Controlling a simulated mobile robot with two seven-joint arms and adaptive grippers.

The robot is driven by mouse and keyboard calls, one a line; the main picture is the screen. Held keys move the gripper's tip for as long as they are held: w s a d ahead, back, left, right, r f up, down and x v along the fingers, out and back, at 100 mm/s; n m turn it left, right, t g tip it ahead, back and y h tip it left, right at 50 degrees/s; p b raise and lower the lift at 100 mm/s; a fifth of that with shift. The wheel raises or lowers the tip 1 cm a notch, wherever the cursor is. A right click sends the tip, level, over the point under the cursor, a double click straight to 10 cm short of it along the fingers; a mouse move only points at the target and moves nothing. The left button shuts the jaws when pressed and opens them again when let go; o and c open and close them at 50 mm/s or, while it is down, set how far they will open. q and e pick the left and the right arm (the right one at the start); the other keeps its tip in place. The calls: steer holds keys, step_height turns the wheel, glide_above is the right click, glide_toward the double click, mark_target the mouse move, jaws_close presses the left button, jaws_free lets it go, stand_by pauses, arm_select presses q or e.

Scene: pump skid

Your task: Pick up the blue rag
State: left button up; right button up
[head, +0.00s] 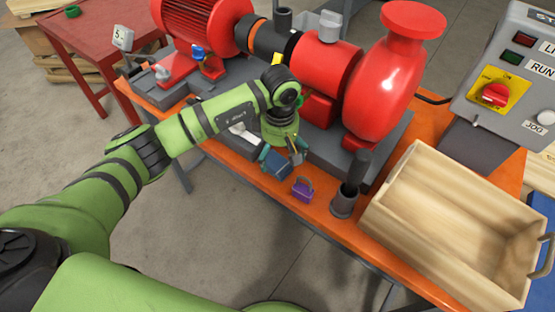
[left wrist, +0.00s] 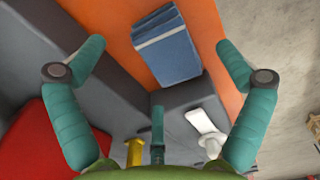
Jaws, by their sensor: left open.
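The blue rag (left wrist: 167,48) looks like a folded stack with pale lines on it and lies on the orange bench top beside the grey base in the left wrist view. In the head view the rag (head: 278,166) shows at the bench's front part, partly hidden by my gripper. My left gripper (head: 286,154) points down just over the rag. In the left wrist view its two teal fingers (left wrist: 162,46) are spread wide, one to each side of the rag, with nothing between them in contact. My right gripper is not in view.
A purple padlock (head: 302,190) and a dark cup holding a black handle (head: 344,204) stand right of the rag. A wooden crate (head: 405,213) is farther right. The red pump (head: 382,88) rises behind. A white object (left wrist: 206,124) lies in a grey tray near the gripper.

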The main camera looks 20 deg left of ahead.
mark_target(280, 159)
arm_select(q)
step_height(280, 159, down, 2)
steer(key=shift+f, duration=0.25)
steer(key=shift+w+f, duration=0.1)
steer(key=shift+f, duration=0.2)
steer(key=shift+c, duration=1.2)
steer(key=c, duration=0.9)
step_height(280, 159, up, 9)
steer(key=b, duration=0.2)
steer(key=shift+r+b, duration=0.15)
steer(key=shift+b, duration=0.15)
steer(key=shift+r, duration=0.35)
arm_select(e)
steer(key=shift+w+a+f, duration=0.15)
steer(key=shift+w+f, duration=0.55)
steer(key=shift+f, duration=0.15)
